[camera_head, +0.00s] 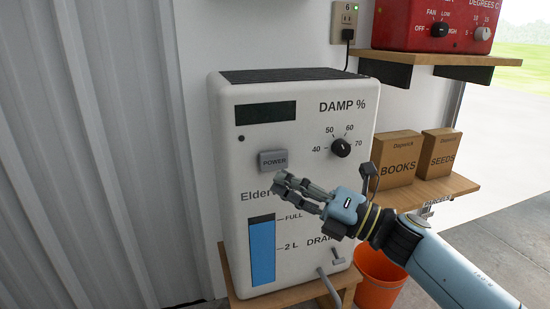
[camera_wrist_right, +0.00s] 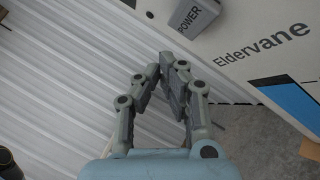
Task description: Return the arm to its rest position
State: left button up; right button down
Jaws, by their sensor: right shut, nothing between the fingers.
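My right arm (camera_head: 440,262) reaches in from the lower right in the head view. Its gripper (camera_head: 283,181) is shut and empty, just below the grey POWER button (camera_head: 272,160) on the front of a white dehumidifier (camera_head: 300,200). I cannot tell whether the fingertips touch the panel. In the right wrist view the gripper's fingers (camera_wrist_right: 168,62) are drawn together, with the POWER button (camera_wrist_right: 185,15) beyond them at the top and the white panel (camera_wrist_right: 255,35) to the right. My left gripper is not in view.
The dehumidifier stands on a wooden stand (camera_head: 290,295). An orange bucket (camera_head: 378,280) sits under the arm. Boxes marked BOOKS (camera_head: 397,160) and SEEDS (camera_head: 440,153) stand on a low shelf. A red heater (camera_head: 425,25) sits on a higher shelf. Corrugated metal wall (camera_head: 90,150) lies left.

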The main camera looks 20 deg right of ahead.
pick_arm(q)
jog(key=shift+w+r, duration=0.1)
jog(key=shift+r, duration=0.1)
pick_arm(e)
jog(key=shift+s, duration=0.65)
